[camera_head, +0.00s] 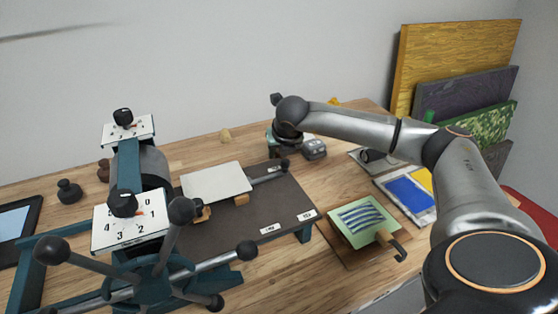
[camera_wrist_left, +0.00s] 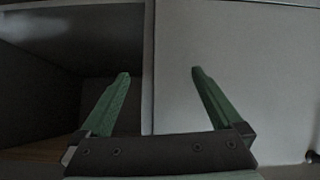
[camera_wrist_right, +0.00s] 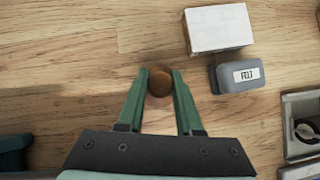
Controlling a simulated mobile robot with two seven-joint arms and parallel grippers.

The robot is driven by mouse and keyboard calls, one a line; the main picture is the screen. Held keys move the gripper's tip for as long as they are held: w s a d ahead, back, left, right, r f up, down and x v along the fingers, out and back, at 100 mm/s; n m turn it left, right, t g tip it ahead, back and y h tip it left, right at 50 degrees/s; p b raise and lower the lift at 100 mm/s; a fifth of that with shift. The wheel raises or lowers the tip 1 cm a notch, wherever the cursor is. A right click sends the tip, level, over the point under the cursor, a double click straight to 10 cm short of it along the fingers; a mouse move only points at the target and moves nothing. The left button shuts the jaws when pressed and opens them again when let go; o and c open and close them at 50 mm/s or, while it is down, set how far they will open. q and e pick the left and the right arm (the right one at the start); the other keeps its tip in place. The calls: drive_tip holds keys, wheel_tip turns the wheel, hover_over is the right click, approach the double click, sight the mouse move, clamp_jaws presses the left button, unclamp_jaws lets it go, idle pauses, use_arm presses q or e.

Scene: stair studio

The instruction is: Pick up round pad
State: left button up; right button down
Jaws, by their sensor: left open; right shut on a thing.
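The round pad (camera_wrist_right: 160,82) shows in the right wrist view as a small brown round thing, seen from above. My right gripper (camera_wrist_right: 160,76) has its two green fingers shut on it, one on each side, over the wooden tabletop. Whether the pad touches the table is hard to tell. In the head view my right gripper (camera_head: 273,147) is at the back of the table, behind the press bed; the pad is hidden there. My left gripper (camera_wrist_left: 155,72) is open and empty in the left wrist view, facing grey cabinet panels. It is not in the head view.
A grey labelled block (camera_wrist_right: 240,74) and a white block (camera_wrist_right: 218,28) lie right of the right gripper. A teal press (camera_head: 128,172) with long handles fills the left. A green striped print (camera_head: 360,220) lies at front right. Boards (camera_head: 455,60) lean behind.

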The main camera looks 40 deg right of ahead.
idle(0.4)
wheel_tip(320, 180, up, 10)
drive_tip(key=shift+r, duration=0.1)
drive_tip(key=c, duration=1.1)
unclamp_jaws()
clamp_jaws()
